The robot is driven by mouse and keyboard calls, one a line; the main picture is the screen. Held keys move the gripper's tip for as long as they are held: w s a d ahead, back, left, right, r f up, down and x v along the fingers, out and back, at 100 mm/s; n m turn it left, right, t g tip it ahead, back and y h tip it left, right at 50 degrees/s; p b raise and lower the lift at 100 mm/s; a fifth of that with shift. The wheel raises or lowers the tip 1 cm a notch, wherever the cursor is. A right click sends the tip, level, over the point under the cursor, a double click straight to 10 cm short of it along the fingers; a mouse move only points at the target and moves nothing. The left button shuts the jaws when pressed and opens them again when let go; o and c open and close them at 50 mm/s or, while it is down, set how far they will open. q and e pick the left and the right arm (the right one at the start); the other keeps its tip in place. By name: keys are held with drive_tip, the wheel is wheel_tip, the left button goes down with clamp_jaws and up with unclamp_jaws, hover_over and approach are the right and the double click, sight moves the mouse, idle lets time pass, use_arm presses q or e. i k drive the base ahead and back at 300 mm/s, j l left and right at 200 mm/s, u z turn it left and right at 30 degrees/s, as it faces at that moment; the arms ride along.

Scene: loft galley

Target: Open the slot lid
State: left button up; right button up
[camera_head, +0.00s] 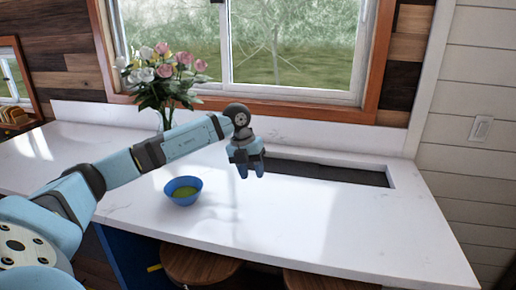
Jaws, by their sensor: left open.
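A long dark rectangular slot (330,172) is set into the white countertop below the window. I cannot tell whether the dark surface is a lid or the inside of the slot. My left arm reaches in from the left, and my left gripper (249,172) points down, open and empty. It appears above the counter at the left end of the slot, and hides part of that end. I cannot tell the exact height of its fingertips above the counter. My right gripper is not in view.
A blue bowl (183,191) with green contents stands left of the gripper. A vase of pink and white flowers (165,80) stands behind my arm. The white counter (320,225) is clear in front of the slot. Wooden stools (200,264) stand at the front edge.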

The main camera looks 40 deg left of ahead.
sight(291, 168)
drive_tip(key=i+j, duration=0.45)
drive_tip(key=j, duration=0.15)
drive_tip(key=i+j, duration=0.4)
drive_tip(key=j, duration=0.15)
